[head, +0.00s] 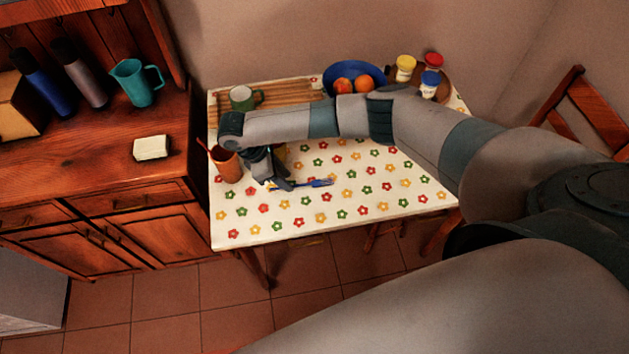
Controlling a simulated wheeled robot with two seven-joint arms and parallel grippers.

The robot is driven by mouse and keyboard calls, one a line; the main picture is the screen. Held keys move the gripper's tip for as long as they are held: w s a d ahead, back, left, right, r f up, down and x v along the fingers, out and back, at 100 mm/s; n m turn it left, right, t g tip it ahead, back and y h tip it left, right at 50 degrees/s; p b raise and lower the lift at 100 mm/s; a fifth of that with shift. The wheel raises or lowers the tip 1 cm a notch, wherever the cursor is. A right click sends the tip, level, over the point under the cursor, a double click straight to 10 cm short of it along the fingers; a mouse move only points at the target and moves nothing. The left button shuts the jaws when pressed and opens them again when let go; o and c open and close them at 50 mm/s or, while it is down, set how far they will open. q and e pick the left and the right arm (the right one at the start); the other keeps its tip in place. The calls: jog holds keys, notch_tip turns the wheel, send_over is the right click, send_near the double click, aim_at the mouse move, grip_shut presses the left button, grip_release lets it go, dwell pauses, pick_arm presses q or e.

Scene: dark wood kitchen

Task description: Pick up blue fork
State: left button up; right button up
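The blue fork (318,183) lies on the flowered tablecloth near the middle of the table, its blue handle pointing right. My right gripper (283,185) reaches down to the left end of the fork, with its dark fingers over or beside it. The fork's left end is partly hidden by the fingers. I cannot tell whether the fingers are closed on it or apart. My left gripper is not in view.
An orange cup (226,165) stands left of my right gripper. A green mug (242,97), a blue bowl (353,72) with oranges and several lidded jars (405,69) are at the back. The table's (330,215) front is clear. A wooden cabinet (120,195) is at left.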

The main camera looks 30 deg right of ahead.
aim_at(302, 185)
jog(key=shift+p+x, duration=0.4)
jog(key=shift+x, duration=1.15)
grip_shut()
